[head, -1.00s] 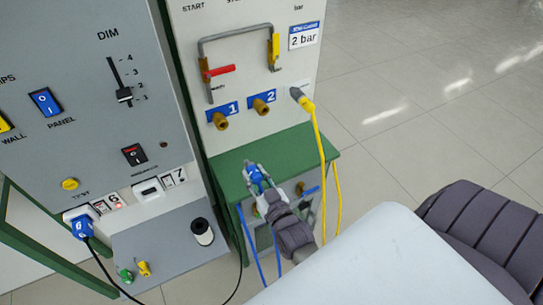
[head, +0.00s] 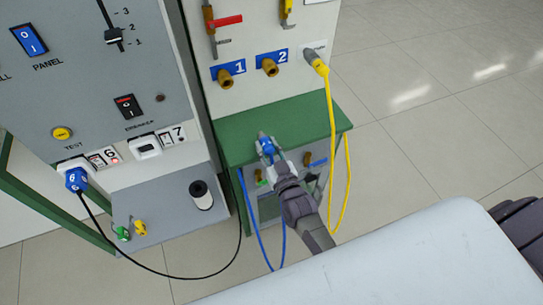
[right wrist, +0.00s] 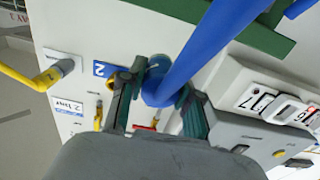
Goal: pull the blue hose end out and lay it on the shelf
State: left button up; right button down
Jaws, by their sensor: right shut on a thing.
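My right gripper (head: 269,148) is shut on the blue hose end (head: 266,144), over the front part of the green shelf (head: 300,116). I cannot tell whether the hose end touches the shelf. The blue hose (head: 251,222) hangs in a loop below the shelf's front. In the right wrist view the blue hose end (right wrist: 156,84) sits between the fingers of my gripper (right wrist: 160,95), and thick blue hose runs up and right from it. The brass ports labelled 1 (head: 226,80) and 2 (head: 270,67) are empty. My left gripper is not in view.
A yellow hose (head: 331,130) is plugged in right of port 2 and hangs past the shelf's right side. A grey ledge with a white-and-black spool (head: 201,195) and small green and yellow plugs stands left. The shelf around the gripper looks bare.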

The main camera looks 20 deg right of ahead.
jog(key=w+b, duration=0.1)
jog(key=w, duration=0.1)
jog(key=shift+w+a+f+b, duration=0.1)
jog(key=shift+w+f+b, duration=0.25)
jog(key=shift+w+f, duration=0.05)
jog(key=shift+w+f+b, duration=0.15)
jog(key=shift+w+b, duration=0.4)
jog(key=shift+w, duration=0.25)
jog(key=shift+w+f+b, duration=0.15)
jog(key=shift+f+b, duration=0.15)
jog(key=shift+f, duration=0.05)
jog(key=shift+f+b, duration=0.6)
jog(key=shift+f, duration=0.25)
jog(key=c, duration=0.7)
grip_release()
